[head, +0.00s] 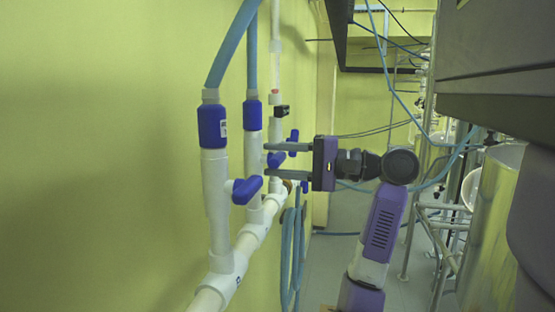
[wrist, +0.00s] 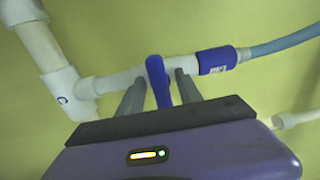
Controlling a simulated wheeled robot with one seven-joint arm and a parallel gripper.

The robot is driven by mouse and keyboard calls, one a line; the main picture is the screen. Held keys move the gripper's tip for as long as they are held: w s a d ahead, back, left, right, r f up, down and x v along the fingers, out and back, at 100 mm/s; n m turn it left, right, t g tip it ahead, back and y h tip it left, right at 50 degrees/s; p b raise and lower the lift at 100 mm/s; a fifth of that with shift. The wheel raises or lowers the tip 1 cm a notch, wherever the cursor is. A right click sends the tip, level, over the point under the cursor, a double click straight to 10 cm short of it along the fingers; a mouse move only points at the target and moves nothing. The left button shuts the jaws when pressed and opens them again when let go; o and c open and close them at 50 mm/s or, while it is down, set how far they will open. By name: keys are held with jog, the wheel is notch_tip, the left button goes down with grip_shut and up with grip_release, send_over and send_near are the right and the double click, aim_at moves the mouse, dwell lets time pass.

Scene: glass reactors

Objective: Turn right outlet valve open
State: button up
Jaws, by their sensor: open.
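A blue valve handle (wrist: 157,82) sits on a white pipe branch and stands out across the pipe toward my gripper. My gripper (wrist: 161,78) is open, with one finger on each side of this handle; a narrow gap shows on both sides. In the head view, my gripper (head: 268,160) reaches left to the wall pipes, and the same blue handle (head: 276,159) shows between its fingers. A nearer blue valve handle (head: 246,190) sits on the front pipe branch. Which of these is the right outlet valve is not labelled.
White pipes (head: 218,195) with blue hoses (head: 233,45) run along the yellow-green wall (head: 90,160). More blue handles (head: 293,140) lie farther back. Blue hoses (head: 291,255) hang below. Metal frames and a steel vessel (head: 490,225) stand at right. Floor shows between.

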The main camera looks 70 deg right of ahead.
jog(key=shift+c, duration=0.4)
grip_shut()
